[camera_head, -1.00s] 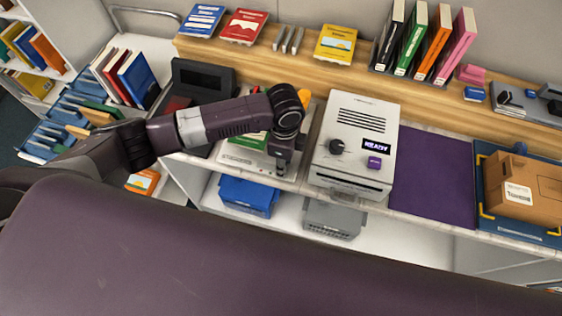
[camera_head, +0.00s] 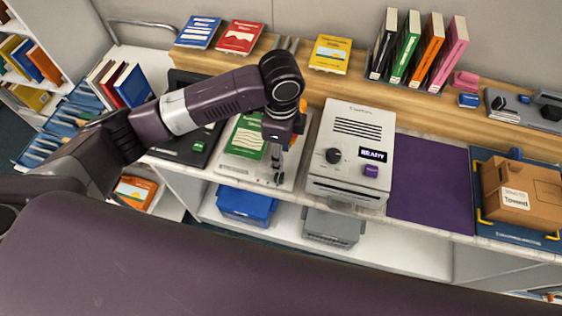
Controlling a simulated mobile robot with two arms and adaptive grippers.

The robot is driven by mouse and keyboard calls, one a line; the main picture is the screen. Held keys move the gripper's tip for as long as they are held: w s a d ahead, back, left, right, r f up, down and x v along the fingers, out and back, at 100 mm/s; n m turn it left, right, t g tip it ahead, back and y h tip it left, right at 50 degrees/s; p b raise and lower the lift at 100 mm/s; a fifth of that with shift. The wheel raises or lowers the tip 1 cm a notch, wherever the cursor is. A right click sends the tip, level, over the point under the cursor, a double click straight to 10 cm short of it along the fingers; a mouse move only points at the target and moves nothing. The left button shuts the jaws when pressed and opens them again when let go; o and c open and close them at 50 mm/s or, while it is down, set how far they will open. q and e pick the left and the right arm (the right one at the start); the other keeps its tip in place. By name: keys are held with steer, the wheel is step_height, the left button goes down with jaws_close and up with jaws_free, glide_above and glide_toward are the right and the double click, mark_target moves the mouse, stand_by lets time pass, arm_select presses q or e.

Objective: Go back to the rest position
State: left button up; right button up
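My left arm comes in from the left and bends down over the counter. My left gripper (camera_head: 277,172) points down beside a green book (camera_head: 247,136), over a light grey flat device, just left of the white machine (camera_head: 352,150). Its fingers are small and partly hidden by the wrist, so I cannot tell whether they are open or shut. I see nothing clearly held in it. My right gripper is not in view.
A purple mat (camera_head: 432,185) and a cardboard box (camera_head: 520,190) on a blue tray lie to the right. A wooden shelf (camera_head: 300,65) with books runs behind. A blue bin (camera_head: 246,205) and a grey bin (camera_head: 333,228) sit below the counter.

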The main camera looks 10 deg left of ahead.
arm_select(q)
steer(key=shift+r, duration=0.6)
